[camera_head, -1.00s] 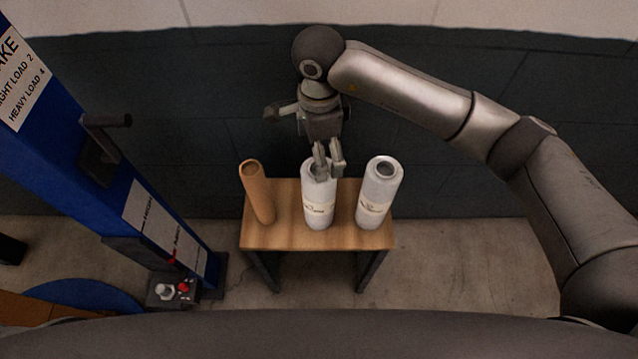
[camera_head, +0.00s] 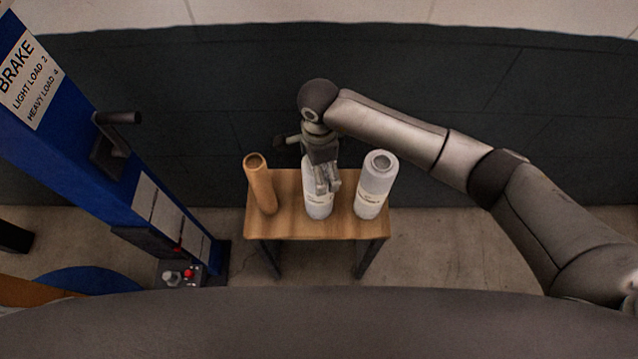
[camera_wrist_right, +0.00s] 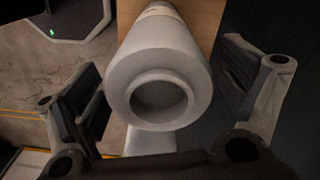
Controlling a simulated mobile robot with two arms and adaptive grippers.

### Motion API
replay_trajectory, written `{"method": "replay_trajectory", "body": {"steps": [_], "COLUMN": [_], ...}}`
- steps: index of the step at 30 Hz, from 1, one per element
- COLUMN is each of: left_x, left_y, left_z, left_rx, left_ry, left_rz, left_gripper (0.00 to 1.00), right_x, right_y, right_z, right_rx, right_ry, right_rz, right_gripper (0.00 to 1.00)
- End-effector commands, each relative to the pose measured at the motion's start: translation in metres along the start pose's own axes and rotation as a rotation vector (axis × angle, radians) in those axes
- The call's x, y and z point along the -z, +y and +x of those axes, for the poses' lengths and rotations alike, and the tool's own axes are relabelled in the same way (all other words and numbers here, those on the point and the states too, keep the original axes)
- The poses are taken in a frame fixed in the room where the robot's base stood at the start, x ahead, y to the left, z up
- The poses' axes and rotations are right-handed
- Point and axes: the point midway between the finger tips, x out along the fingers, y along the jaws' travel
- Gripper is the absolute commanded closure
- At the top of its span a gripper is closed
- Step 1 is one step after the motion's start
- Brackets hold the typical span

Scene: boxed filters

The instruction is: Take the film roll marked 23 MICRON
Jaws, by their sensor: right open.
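Two white film rolls stand upright on a small wooden table (camera_head: 290,228). The middle roll (camera_head: 317,208) has a label band whose print is too small to read. The right roll (camera_head: 375,183) has a similar unreadable band. My right gripper (camera_head: 327,188) is at the middle roll and hides much of its upper part. In the right wrist view the open fingers of the gripper (camera_wrist_right: 160,95) stand on either side of a white roll (camera_wrist_right: 158,60), with gaps on both sides. My left gripper is not in view.
A brown cardboard tube (camera_head: 261,185) stands at the table's left end. A blue machine column (camera_head: 90,140) with a handle and a control box (camera_head: 180,273) stands to the left. A dark wall is behind the table. Floor is clear to the right.

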Motion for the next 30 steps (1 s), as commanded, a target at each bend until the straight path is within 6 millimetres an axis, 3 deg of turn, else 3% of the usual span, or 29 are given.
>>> {"method": "replay_trajectory", "body": {"steps": [2,22,30], "left_x": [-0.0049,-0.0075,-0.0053], "left_y": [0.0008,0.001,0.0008], "left_z": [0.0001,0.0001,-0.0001], "left_rx": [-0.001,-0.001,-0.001], "left_ry": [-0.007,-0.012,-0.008], "left_rz": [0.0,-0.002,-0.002], "left_gripper": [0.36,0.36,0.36], "right_x": [-0.0001,0.0001,-0.0003], "right_y": [-0.0001,-0.0002,-0.0013], "right_z": [-0.0002,-0.0006,-0.0025], "right_rx": [0.0,0.0,0.004], "right_ry": [0.0,0.0,-0.002], "right_rz": [0.0,0.001,0.0], "right_gripper": [0.11,0.97,1.0]}}
